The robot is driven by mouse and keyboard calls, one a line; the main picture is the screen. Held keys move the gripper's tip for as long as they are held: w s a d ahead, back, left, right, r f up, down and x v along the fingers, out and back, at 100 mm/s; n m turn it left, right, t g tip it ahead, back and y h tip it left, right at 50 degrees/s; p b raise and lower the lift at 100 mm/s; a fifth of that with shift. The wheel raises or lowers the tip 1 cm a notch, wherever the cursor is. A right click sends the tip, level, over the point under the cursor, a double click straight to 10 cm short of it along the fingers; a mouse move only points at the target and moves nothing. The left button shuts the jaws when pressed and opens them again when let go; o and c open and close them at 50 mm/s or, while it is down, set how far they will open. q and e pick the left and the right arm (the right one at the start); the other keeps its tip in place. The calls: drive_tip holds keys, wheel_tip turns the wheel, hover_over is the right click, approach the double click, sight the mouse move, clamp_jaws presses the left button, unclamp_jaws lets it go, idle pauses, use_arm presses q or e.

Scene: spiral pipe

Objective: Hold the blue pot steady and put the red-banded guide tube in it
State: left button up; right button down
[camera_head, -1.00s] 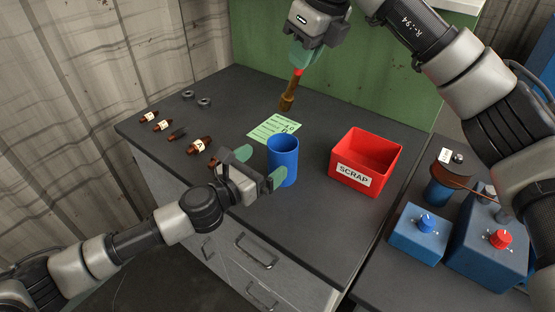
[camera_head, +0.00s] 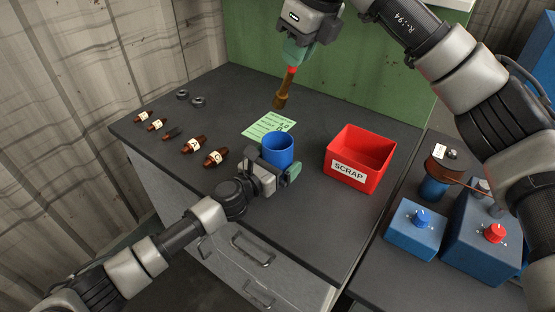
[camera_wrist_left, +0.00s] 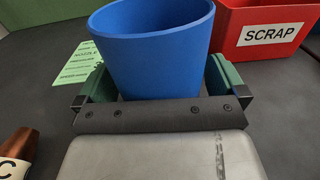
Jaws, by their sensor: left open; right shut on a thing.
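The blue pot (camera_head: 278,149) stands upright on the dark bench. My left gripper (camera_head: 280,165) is open around it, with one green finger on each side of the pot in the left wrist view (camera_wrist_left: 155,82). Whether the fingers touch the pot cannot be told. My right gripper (camera_head: 294,58) is shut on the brown guide tube (camera_head: 282,92), gripping it near its red band (camera_head: 291,70) at the top. The tube hangs slightly tilted, above the bench and behind the pot, clear of it. The pot's inside bottom is hidden.
A red SCRAP bin (camera_head: 360,157) stands right of the pot. A green printed card (camera_head: 268,125) lies behind the pot. Several brown labelled pieces (camera_head: 194,144) and two dark rings (camera_head: 198,101) lie at the left. Blue boxes with knobs (camera_head: 414,228) stand at the far right.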

use_arm(q)
drive_tip(key=c, duration=0.9)
use_arm(e)
wheel_tip(320, 180, down, 13)
idle(1.2)
drive_tip(key=c, duration=1)
unclamp_jaws()
drive_tip(key=shift+c, duration=0.2)
drive_tip(key=shift+r, duration=0.1)
drive_tip(key=v, duration=1.1)
drive_tip(key=shift+d+r, duration=0.2)
drive_tip(key=shift+r, duration=0.2)
drive_tip(key=shift+s, duration=0.1)
